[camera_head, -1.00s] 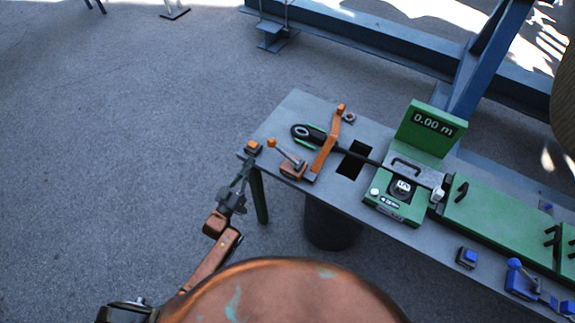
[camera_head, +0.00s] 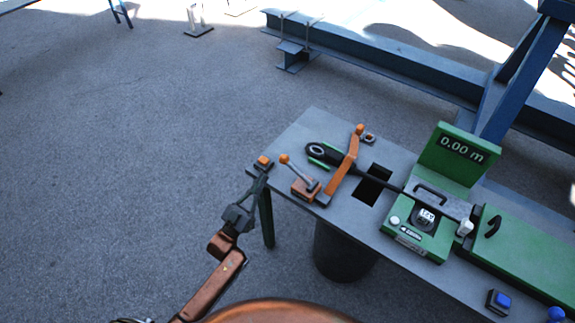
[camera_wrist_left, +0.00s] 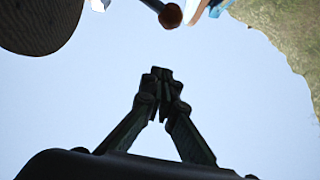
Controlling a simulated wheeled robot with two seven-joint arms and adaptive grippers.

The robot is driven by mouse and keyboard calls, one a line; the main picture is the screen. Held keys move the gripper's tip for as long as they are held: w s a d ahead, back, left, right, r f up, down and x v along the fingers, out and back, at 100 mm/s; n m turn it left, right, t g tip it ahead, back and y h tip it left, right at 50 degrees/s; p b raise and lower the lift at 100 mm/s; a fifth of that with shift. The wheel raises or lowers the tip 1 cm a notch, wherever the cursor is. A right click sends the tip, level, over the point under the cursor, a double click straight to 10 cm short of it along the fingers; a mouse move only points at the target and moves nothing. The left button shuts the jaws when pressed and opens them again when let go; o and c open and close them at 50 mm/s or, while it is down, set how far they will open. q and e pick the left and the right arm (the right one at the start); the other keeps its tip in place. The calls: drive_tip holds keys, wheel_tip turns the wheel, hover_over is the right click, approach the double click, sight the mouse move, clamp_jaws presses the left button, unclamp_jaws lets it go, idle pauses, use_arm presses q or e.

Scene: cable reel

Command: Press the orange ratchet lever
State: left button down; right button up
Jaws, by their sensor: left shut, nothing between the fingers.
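The orange ratchet lever appears to be the short grey rod with an orange ball knob (camera_head: 285,158) on an orange block (camera_head: 305,188), near the left end of the grey table. It leans toward the left. My left gripper (camera_head: 261,180) is shut and empty, its fingertips by the table's left corner, close to the small orange button (camera_head: 263,162) and apart from the knob in the picture. In the left wrist view my shut fingertips (camera_wrist_left: 162,75) point up the picture, with an orange-brown ball on a rod (camera_wrist_left: 170,15) beyond them. My right gripper is not in view.
An orange arm (camera_head: 343,168) stands beside the lever, near a black cable end (camera_head: 318,150). A green meter (camera_head: 458,150) reads 0.00 m. A dark bin (camera_head: 343,250) stands under the table. Open floor lies left of the table.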

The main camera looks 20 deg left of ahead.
sight(298, 172)
use_arm(q)
drive_tip(key=shift+r, duration=0.15)
drive_tip(key=shift+d, duration=0.1)
drive_tip(key=x, duration=1)
drive_tip(key=shift+w+d+f+b, duration=0.1)
drive_tip(key=shift+f+b, duration=0.1)
drive_tip(key=shift+f, duration=0.45)
drive_tip(key=shift+w+a+f+b, duration=0.15)
drive_tip(key=shift+f+b, duration=0.1)
drive_tip(key=shift+f, duration=0.45)
drive_tip(key=shift+w+d+f+b, duration=0.1)
drive_tip(key=shift+d+f+b, duration=0.1)
drive_tip(key=shift+f, duration=0.45)
drive_tip(key=shift+f, duration=0.1)
